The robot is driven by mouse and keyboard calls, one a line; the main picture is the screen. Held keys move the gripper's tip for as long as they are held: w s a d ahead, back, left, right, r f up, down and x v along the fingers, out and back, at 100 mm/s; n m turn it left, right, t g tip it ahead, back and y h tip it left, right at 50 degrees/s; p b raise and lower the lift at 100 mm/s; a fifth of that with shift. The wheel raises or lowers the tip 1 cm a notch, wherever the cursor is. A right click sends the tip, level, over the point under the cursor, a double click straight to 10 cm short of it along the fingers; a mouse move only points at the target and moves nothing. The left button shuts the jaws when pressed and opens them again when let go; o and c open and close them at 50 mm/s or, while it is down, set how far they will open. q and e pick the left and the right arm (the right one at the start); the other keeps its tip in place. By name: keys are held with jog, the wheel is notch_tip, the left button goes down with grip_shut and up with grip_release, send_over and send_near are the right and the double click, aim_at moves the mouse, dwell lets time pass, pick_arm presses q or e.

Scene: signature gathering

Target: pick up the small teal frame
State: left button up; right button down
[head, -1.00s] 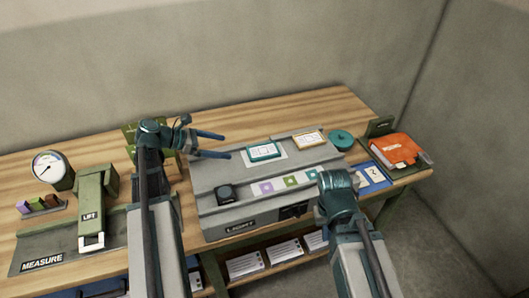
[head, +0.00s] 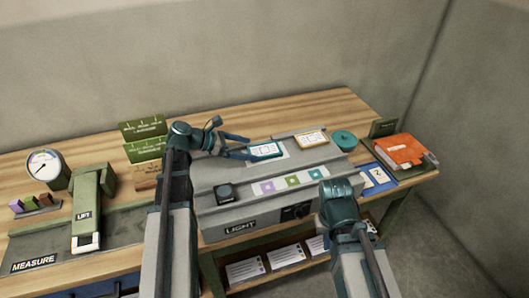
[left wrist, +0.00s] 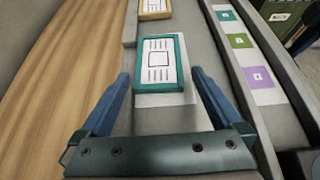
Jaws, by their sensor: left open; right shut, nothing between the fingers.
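The small teal frame (head: 266,150) lies on a pale sheet on the grey LIGHT box, with a white printed card inside its rim. It also shows in the left wrist view (left wrist: 159,63), upper middle. My left gripper (head: 249,147) is open and empty, coming from the left. In the left wrist view its fingertips (left wrist: 160,75) stand on either side of the frame's near end, with a gap on both sides. Whether they are at its height I cannot tell. My right gripper (head: 341,200) is over the box's right front; its fingers are mostly hidden.
A tan frame (head: 311,138) lies beyond the teal one, and a round teal object (head: 343,140) to its right. A dark block (head: 224,193) and purple, green and teal cards sit on the LIGHT box (head: 243,222). Green signs (head: 144,130) stand behind my left arm.

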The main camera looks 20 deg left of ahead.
aim_at(263, 149)
pick_arm(q)
jog(key=b+x, duration=0.1)
jog(key=x, duration=0.3)
jog(key=shift+w+d+b, duration=0.2)
jog(key=shift+w+b, duration=0.1)
jog(key=shift+r, duration=0.1)
jog(key=c, duration=1.1)
jog(key=shift+r, duration=0.1)
